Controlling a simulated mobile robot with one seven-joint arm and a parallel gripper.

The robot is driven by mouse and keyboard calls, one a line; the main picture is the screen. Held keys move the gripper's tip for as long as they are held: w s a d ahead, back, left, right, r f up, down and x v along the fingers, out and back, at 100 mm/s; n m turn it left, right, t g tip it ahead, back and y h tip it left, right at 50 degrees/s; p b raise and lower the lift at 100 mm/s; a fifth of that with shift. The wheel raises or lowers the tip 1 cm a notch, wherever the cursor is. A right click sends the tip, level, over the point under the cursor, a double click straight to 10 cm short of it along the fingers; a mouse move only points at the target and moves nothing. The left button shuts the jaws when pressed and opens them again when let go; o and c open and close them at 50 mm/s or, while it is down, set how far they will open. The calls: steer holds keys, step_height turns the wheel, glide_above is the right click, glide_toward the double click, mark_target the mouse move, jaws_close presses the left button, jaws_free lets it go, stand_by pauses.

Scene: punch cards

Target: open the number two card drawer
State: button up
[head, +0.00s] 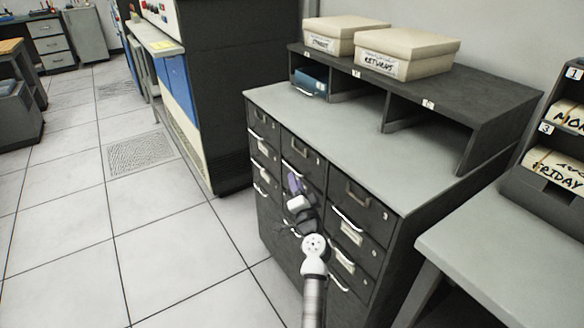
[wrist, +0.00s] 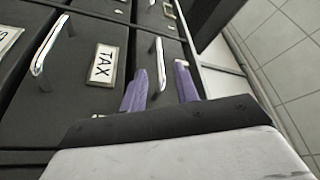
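A dark cabinet (head: 415,250) has three columns of drawers with bar handles. The top middle drawer (head: 303,152) appears shut; its number is too small to read clearly. My gripper (head: 296,184) is in front of the middle column, just below that drawer's handle (head: 295,171), and hides part of the drawers there. In the wrist view my gripper (wrist: 160,85) is open, its two purple fingers apart on either side of a silver handle (wrist: 160,63). I cannot tell whether they touch it. A drawer with a "TAX" label (wrist: 103,65) lies just left of the fingers.
A shelf unit (head: 500,95) with two beige boxes (head: 410,50) stands on the cabinet's grey top. A grey desk (head: 500,255) is close on the right. A tall dark machine (head: 225,90) stands behind left. The tiled floor (head: 150,235) at left is clear.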

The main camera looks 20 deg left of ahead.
mark_target(292, 170)
steer(key=x, duration=0.6)
jaws_close()
